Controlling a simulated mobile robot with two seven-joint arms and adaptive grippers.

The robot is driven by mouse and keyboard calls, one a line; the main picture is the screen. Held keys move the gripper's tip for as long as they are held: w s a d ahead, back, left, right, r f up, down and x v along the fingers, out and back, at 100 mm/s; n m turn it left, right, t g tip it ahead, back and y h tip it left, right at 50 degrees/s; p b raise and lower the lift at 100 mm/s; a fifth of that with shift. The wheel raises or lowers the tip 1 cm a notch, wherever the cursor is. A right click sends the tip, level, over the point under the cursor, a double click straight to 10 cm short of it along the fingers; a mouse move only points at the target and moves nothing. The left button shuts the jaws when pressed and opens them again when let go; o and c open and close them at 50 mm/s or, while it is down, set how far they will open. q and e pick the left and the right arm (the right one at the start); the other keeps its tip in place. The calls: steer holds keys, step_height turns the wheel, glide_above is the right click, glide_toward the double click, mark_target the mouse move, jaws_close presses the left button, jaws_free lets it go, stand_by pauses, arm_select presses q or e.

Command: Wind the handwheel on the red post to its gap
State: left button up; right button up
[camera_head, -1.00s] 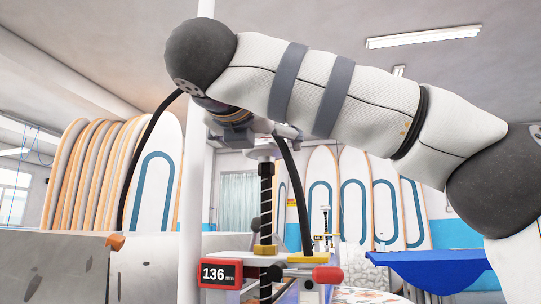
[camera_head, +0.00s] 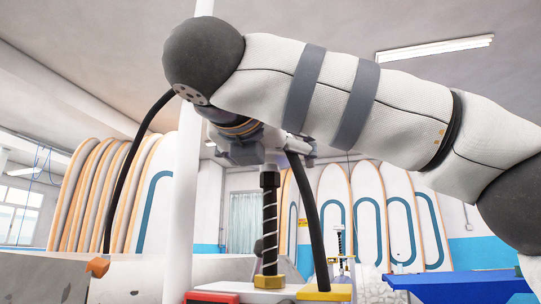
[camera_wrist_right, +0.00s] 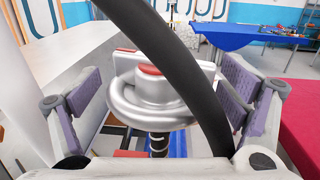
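The silver handwheel (camera_wrist_right: 150,95) has a thick rim and a red mark on its hub, and it sits on top of a threaded screw. In the wrist view my right gripper (camera_wrist_right: 163,88) is open, with one finger on each side of the wheel and visible gaps to it. In the head view the right gripper (camera_head: 265,150) is above the screw (camera_head: 269,215) and hides most of the wheel. The screw stands upright in a yellow nut (camera_head: 269,281). Part of a red housing (camera_head: 212,297) shows at the bottom edge; its readout is out of frame. My left gripper is not in view.
A white pole (camera_head: 185,200) stands just left of the screw. A black cable crosses in front of the wheel in the wrist view. A blue-covered table (camera_head: 455,284) is at the right. Several boards (camera_head: 340,215) lean at the back, others at left.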

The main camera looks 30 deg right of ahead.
steer(key=c, duration=0.9)
steer(key=shift+n+t+y, duration=0.4)
steer(key=shift+y, duration=0.1)
